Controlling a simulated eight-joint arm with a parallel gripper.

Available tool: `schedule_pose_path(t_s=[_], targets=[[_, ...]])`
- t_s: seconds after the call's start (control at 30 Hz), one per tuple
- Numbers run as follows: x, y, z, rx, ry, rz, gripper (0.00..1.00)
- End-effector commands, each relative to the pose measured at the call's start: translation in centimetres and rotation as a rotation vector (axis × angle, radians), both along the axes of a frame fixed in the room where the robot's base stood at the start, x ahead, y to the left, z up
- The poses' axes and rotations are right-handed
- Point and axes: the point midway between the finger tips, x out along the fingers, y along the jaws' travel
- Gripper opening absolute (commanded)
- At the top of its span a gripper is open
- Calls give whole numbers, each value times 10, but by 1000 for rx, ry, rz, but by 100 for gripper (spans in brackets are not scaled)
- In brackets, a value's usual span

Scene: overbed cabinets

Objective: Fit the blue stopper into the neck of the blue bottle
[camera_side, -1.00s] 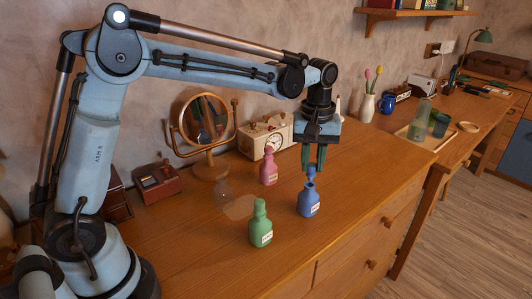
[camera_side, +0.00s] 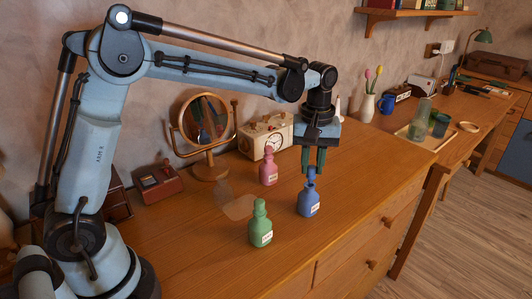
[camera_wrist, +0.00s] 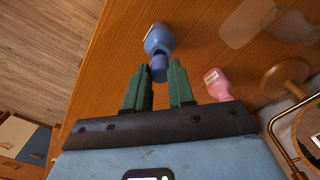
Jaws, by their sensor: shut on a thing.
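The blue bottle (camera_side: 308,203) stands upright on the wooden desktop, a pale label on its front; it also shows at the top of the wrist view (camera_wrist: 158,40). My gripper (camera_side: 313,168) points down above the bottle, its green fingers shut on the blue stopper (camera_side: 311,173). In the wrist view the stopper (camera_wrist: 159,73) sits between the fingertips, close to the bottle's neck. In the side view it appears just over the neck opening; whether its lower end touches or enters the neck cannot be told.
A green bottle (camera_side: 260,227) stands left of the blue one and a pink bottle (camera_side: 268,168) behind it. A round mirror (camera_side: 205,130), a cream clock radio (camera_side: 265,138) and a red box (camera_side: 158,182) stand along the wall. The desktop's front edge lies close to the right of the blue bottle.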

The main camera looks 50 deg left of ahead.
Motion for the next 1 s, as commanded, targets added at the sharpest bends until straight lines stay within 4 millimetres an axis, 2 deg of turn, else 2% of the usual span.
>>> schedule_pose_path(t_s=[1.0], targets=[[0, 0, -18, 0, 0, 0, 0]])
